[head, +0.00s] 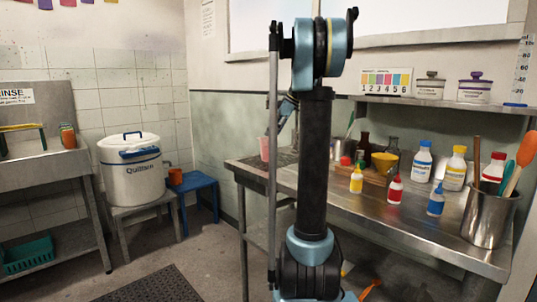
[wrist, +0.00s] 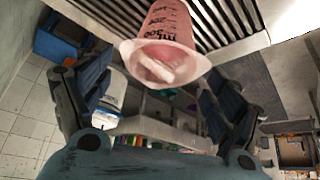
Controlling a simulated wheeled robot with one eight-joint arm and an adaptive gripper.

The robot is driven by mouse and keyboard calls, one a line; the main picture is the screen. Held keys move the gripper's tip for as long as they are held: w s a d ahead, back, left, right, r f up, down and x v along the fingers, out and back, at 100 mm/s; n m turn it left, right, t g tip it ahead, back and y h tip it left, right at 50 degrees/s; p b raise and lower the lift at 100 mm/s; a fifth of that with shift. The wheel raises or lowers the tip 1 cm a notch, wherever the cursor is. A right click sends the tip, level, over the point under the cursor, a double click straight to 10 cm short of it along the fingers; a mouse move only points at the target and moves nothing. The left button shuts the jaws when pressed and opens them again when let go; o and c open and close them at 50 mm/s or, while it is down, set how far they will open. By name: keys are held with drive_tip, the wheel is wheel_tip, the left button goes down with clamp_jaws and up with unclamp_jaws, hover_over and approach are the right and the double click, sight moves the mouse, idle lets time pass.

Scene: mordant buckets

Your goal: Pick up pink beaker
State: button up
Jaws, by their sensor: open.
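The pink beaker (head: 264,148) stands at the left end of the metal bench in the head view, partly hidden by a pole of my arm. In the wrist view the translucent pink beaker (wrist: 172,25) with dark volume marks is close, its open rim facing the camera. My gripper (wrist: 156,76) is open, with one dark finger to each side of the beaker's rim. Neither finger visibly touches it. How far the beaker reaches between the fingers is unclear. In the head view my fingers are hard to make out behind the arm.
The beaker is by a dark ridged drain area. A blue stool (head: 196,183) and white lidded pot (head: 131,173) stand left.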

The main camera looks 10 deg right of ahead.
sight(264, 149)
drive_tip(key=x, duration=0.4)
drive_tip(key=shift+a, duration=0.1)
drive_tip(key=shift+d+x, duration=0.1)
drive_tip(key=shift+x, duration=1.25)
drive_tip(key=shift+d+x, duration=0.15)
drive_tip(key=shift+x, duration=1.15)
drive_tip(key=shift+s+f, duration=0.15)
drive_tip(key=c, duration=1.2)
